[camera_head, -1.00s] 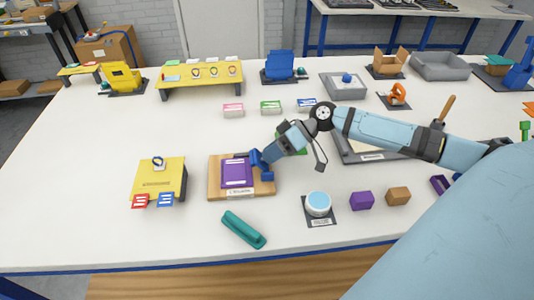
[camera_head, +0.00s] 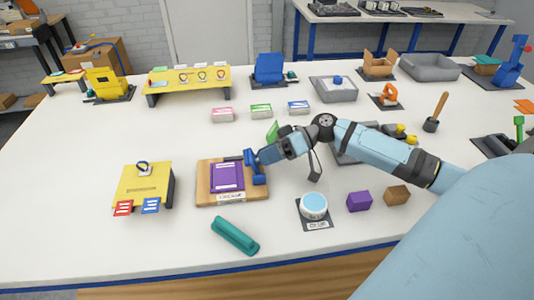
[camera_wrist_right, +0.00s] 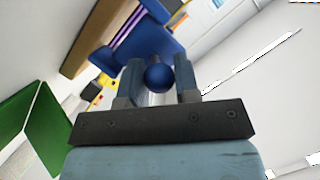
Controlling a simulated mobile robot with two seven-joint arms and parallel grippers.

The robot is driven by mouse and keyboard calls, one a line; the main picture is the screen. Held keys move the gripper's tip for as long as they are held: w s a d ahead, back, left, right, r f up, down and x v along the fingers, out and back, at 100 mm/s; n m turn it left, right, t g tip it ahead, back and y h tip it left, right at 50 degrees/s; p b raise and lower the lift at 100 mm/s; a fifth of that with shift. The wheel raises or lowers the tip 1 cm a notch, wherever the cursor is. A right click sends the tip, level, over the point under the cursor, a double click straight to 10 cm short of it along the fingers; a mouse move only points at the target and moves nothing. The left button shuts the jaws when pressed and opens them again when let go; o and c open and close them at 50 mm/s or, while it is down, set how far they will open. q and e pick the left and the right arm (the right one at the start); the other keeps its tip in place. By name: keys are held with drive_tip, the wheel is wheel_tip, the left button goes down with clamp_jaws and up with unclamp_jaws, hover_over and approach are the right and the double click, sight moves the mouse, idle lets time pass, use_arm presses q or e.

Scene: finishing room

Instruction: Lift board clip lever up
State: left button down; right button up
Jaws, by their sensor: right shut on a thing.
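The wooden board (camera_head: 205,197) with a purple sheet (camera_head: 225,178) lies flat on the table, left of centre in the head view. A blue clip with a lever (camera_head: 250,158) is at its right edge. My right gripper (camera_head: 257,160) reaches in from the right at that edge. In the right wrist view, the lever's round blue knob (camera_wrist_right: 158,77) sits between the two fingers of my right gripper (camera_wrist_right: 160,82), which is shut on it. The blue clip body (camera_wrist_right: 150,45) shows just beyond. The lever's exact angle is hard to tell. My left gripper is out of view.
A yellow box (camera_head: 140,188) stands left of the board. A teal bar (camera_head: 235,235) lies in front, and a round light-blue-topped container (camera_head: 314,206) stands to the right. A green piece (camera_head: 272,131) is behind my right wrist.

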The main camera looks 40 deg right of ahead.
drive_tip(key=o, duration=0.6)
drive_tip(key=shift+d, duration=0.1)
drive_tip(key=v, duration=1.3)
drive_tip(key=shift+s+d+r+b, duration=0.1)
drive_tip(key=shift+s+d+b, duration=0.05)
drive_tip(key=shift+d+b, duration=0.15)
drive_tip(key=shift+a, duration=0.1)
